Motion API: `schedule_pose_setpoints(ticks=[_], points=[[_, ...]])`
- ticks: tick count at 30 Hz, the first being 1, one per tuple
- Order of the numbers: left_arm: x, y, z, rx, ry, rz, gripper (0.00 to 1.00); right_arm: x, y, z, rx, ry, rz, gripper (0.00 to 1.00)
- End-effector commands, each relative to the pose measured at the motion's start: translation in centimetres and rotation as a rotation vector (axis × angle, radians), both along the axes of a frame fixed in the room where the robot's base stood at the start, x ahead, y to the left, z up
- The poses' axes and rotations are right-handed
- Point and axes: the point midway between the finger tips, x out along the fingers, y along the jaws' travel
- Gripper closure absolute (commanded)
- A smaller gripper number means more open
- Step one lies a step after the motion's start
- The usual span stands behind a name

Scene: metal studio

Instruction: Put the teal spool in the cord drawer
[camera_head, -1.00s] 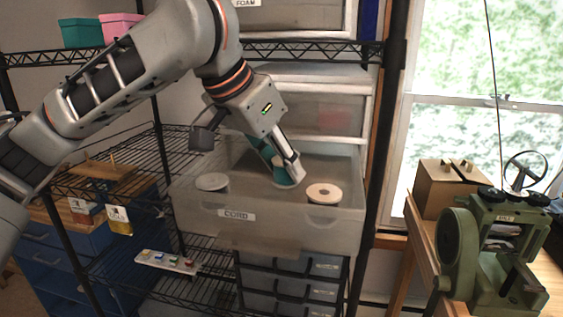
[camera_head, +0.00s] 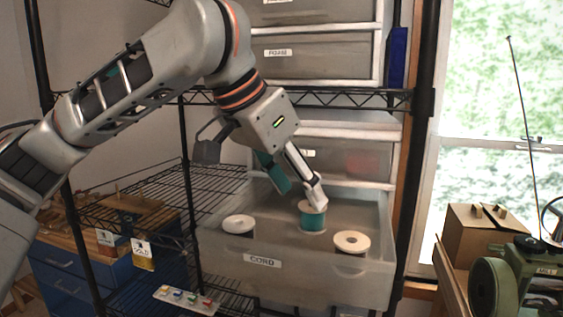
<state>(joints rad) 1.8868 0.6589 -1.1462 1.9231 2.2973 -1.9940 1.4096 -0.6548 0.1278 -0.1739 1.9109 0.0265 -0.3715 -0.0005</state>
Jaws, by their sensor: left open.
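The teal spool (camera_head: 313,221) with pale flanges stands upright inside the open cord drawer (camera_head: 222,260), a translucent bin with a CORD label on its front. It sits between two other spools. My left gripper (camera_head: 294,188) is open, pointing down into the drawer. One grey finger is right at the spool's top edge, and the other finger, with a teal pad, is apart from it to the left. Whether the grey finger touches the spool, I cannot tell. My right gripper is not in view.
A white-topped spool (camera_head: 239,224) stands at the drawer's left and another (camera_head: 351,242) at its right. A closed drawer (camera_head: 345,160) is just above. A black rack post (camera_head: 413,150) stands right of the drawer. A green machine (camera_head: 510,282) is at the lower right.

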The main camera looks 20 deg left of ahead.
Motion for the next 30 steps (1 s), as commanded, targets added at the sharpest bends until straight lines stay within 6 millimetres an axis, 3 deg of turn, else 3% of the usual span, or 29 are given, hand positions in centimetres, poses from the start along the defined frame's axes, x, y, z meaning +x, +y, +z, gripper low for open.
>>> schedule_pose_setpoints(ticks=[4,11,30], points=[[-1.3,0.9,2.6,0.001,-0.005,0.002,0.5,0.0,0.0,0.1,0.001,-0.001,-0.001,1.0],[-2.6,1.7,4.9,0.001,-0.001,0.002,0.5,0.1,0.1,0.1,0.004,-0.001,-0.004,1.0],[-3.0,1.9,5.5,0.001,0.001,0.0,0.5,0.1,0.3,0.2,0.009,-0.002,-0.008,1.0]])
